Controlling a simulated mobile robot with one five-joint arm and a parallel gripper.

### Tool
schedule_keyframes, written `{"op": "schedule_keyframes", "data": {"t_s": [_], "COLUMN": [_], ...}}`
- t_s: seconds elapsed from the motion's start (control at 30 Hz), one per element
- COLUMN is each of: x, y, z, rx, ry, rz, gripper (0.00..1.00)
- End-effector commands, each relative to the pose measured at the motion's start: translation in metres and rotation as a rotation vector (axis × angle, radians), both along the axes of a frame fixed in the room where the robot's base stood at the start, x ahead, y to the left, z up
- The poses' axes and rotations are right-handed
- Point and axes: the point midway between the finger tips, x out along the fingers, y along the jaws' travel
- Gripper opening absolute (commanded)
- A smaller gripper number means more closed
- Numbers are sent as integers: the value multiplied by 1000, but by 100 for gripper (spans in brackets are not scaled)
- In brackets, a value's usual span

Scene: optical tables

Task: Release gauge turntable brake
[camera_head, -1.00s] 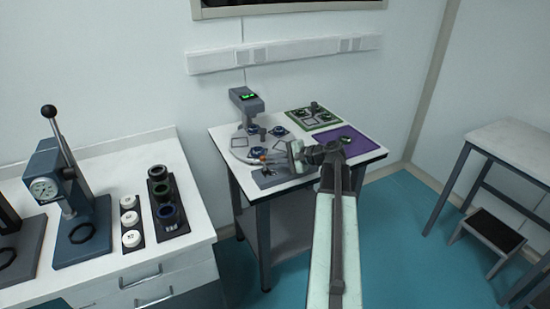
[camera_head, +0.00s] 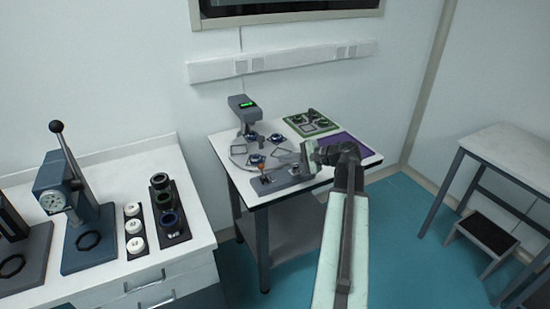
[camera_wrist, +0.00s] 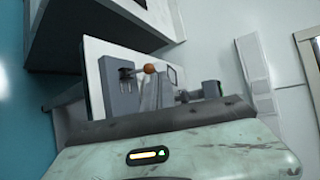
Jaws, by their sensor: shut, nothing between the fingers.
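The gauge (camera_head: 242,103) is a grey stand with a lit green display at the back left of the small table. Below it lies the round grey turntable (camera_head: 238,150), with several blue-ringed parts on it. The knob also shows in the wrist view (camera_wrist: 150,68), beyond my gripper's body. My gripper (camera_head: 297,158) is shut and empty, to the right of the knob and apart from it. Its fingertips are hard to make out.
A green tray (camera_head: 327,129) and a purple mat (camera_head: 352,146) lie at the table's right; my arm partly covers the mat. A left bench holds a lever press (camera_head: 72,195) and racks of round parts. A step stool (camera_head: 487,232) stands on the floor at right.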

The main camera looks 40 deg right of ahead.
Motion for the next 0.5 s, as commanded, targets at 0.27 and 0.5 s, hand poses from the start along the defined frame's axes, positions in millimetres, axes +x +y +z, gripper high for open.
{"op": "schedule_keyframes", "data": {"t_s": [0.27, 0.5], "x": [-40, -49], "y": [-24, -29], "z": [38, 42], "rx": [0, -1], "ry": [0, 0], "rz": [-1, 4], "gripper": [0, 0]}}
